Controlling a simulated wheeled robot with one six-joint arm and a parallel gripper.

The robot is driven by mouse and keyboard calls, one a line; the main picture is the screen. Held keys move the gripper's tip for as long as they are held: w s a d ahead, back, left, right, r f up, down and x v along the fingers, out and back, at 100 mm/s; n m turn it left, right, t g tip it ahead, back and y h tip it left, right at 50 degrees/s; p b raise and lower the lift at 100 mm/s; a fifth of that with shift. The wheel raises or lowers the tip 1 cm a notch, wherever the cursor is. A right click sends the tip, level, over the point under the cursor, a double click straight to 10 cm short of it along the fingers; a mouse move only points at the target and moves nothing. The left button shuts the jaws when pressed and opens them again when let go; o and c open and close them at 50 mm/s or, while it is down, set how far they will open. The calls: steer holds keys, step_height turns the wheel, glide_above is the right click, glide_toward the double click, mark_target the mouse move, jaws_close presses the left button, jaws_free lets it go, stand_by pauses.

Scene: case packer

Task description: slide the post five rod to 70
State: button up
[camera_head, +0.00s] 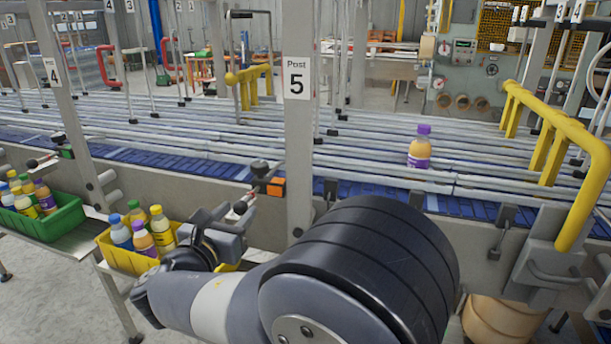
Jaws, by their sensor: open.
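The post five sign (296,78) hangs on the grey upright post in the middle of the picture. Left of this post, an orange block (276,187) with a black knob (259,168) sits at the rail's edge. A short, pale rod with a reddish part (244,202) runs from the block down and left toward my gripper (238,213). My gripper is open at the rod's outer end, seen from behind. Its body hides that end, and I cannot tell whether the fingers touch the rod. The scale reading is too small to read.
A yellow bin (112,255) of bottles stands just left of my gripper, and a green bin (62,222) farther left. A purple-capped bottle (420,153) stands on the blue conveyor (350,184). Yellow guard rails (566,150) stand right. My arm covers the lower middle.

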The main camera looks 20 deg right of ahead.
steer(key=v, duration=0.6)
steer(key=shift+s+p, duration=0.2)
steer(key=shift+p, duration=0.2)
steer(key=shift+a, duration=0.1)
steer(key=shift+b+x, duration=0.45)
steer(key=shift+x, duration=3.1)
steer(key=p+v, duration=0.1)
steer(key=v, duration=0.6)
steer(key=b+x, duration=0.1)
steer(key=x, duration=0.6)
steer(key=v, duration=0.8)
steer(key=shift+b, duration=0.45)
